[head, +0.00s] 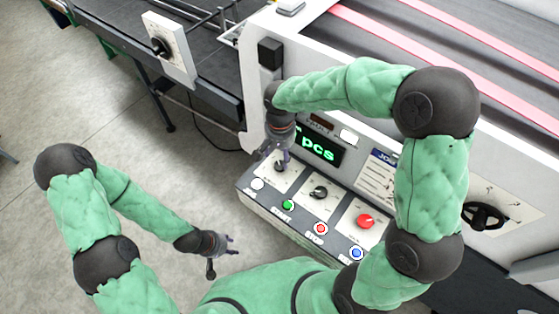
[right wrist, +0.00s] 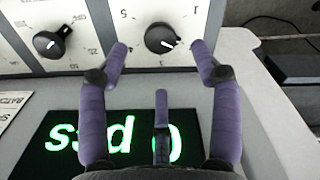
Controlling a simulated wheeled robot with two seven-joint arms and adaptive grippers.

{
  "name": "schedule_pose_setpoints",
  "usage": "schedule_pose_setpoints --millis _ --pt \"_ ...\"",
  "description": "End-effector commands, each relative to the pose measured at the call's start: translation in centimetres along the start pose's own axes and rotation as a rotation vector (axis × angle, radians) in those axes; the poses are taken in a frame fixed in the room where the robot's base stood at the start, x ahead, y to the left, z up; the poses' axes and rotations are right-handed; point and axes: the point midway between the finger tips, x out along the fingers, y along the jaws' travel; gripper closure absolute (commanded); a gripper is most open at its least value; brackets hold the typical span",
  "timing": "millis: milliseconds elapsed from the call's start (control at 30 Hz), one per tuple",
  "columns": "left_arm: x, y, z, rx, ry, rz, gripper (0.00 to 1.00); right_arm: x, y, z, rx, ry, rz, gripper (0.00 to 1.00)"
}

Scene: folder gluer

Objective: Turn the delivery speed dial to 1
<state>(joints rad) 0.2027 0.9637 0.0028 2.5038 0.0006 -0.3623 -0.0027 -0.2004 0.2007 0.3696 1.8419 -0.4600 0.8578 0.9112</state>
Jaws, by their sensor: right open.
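A black dial (right wrist: 161,38) with a white pointer mark sits on a white numbered plate in the right wrist view, which shows the panel upside down. A 5 is printed at the plate's upper left there. The pointer aims to the lower right of that view, away from the 5. My right gripper (right wrist: 160,48) is open, one finger on each side of this dial; I cannot tell if they touch it. In the head view the right gripper (head: 273,156) hangs over the panel's left end and partly hides the dial. My left gripper (head: 231,245) is open and empty over the floor.
A second black knob (head: 319,192) and a red knob (head: 366,221) sit to the right. Lit push buttons, including a green one (head: 288,205), line the front edge. A green "pcs" display (head: 318,148) stands behind. Another dial plate (head: 166,47) is at the far left conveyor.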

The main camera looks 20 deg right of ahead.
Motion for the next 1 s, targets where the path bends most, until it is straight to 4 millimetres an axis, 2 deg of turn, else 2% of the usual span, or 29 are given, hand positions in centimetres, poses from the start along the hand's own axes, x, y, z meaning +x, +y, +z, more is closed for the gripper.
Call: schedule_pose_setpoints --millis 100,300,500,767,800,900,1000 --pt "0.2 -0.1 -0.1 0.000 0.001 0.000 0.60 2.3 0.1 0.0 0.000 -0.003 0.002 0.35" --pt "0.4 -0.1 -0.1 0.000 0.001 0.000 0.60 4.9 0.0 0.0 0.000 -0.002 0.001 0.35" --pt "0.5 -0.2 -0.1 0.000 0.001 0.000 0.60 6.0 0.0 0.0 0.000 0.000 0.000 0.35" --pt "0.5 -0.2 -0.1 0.000 0.001 0.000 0.60 6.1 0.0 0.0 0.000 0.001 -0.001 0.35" --pt "0.5 -0.2 -0.1 0.000 0.001 0.000 0.60 6.1 0.0 0.0 0.000 0.001 -0.001 0.41" --pt "0.5 -0.2 -0.1 0.000 0.001 0.000 0.60 6.1 0.0 0.0 0.000 0.001 -0.001 0.69" --pt "0.5 -0.2 -0.1 0.000 0.001 0.000 0.60 6.1 0.0 0.0 0.000 0.001 -0.001 0.92"
